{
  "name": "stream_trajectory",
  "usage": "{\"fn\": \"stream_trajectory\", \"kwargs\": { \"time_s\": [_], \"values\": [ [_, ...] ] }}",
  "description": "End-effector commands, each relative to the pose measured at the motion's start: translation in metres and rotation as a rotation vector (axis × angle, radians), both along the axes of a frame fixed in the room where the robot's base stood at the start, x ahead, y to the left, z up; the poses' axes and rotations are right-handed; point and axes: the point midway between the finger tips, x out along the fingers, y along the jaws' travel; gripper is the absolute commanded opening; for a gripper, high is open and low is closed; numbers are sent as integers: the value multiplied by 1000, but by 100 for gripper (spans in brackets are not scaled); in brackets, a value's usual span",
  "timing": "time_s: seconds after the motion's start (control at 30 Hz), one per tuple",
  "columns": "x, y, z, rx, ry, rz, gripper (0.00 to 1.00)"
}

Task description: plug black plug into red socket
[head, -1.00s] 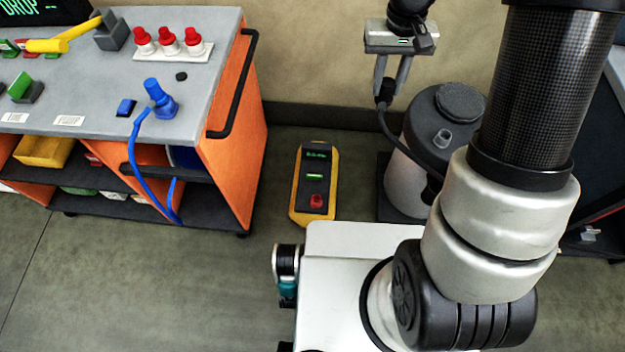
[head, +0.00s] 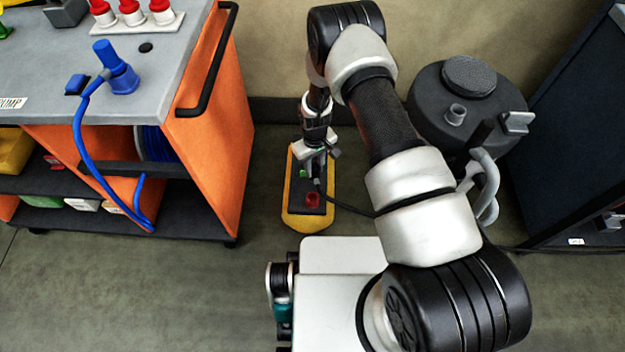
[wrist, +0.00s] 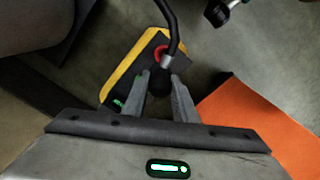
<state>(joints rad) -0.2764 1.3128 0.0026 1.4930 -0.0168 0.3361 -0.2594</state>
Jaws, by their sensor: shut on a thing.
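The black plug (wrist: 159,82) is between the fingers of my gripper (wrist: 162,88), which is shut on it. A black cable bends up from the plug in the wrist view. The red socket (head: 313,199) is on the top of a yellow and black floor unit (head: 292,208). In the head view my gripper (head: 317,178) is over this unit, just beyond the socket. In the wrist view the red of the socket (wrist: 158,51) shows partly behind the cable end. I cannot tell whether the plug touches the socket.
An orange cart (head: 219,140) with a grey top stands left of the unit, carrying a blue plug (head: 117,68) with a blue cable. A dark-lidded canister (head: 468,110) stands to the right. The black cable trails right from my gripper. Bare floor lies in front of the cart.

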Motion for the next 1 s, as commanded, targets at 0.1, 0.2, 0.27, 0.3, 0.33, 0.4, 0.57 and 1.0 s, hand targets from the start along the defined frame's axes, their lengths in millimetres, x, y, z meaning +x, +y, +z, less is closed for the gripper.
{"fn": "stream_trajectory", "kwargs": {
  "time_s": [0.1,0.2,0.27,0.3,0.33,0.4,0.57,1.0],
  "values": [
    [-5,4,-25,2,0,19,4],
    [-6,6,-31,3,-1,25,4],
    [-6,6,-33,3,-1,26,4],
    [-6,6,-34,3,-1,26,4],
    [-6,6,-36,3,-1,26,4],
    [-6,6,-40,3,-1,25,4],
    [-7,6,-56,3,-1,25,4],
    [-6,6,-99,3,-1,24,4]
  ]
}}
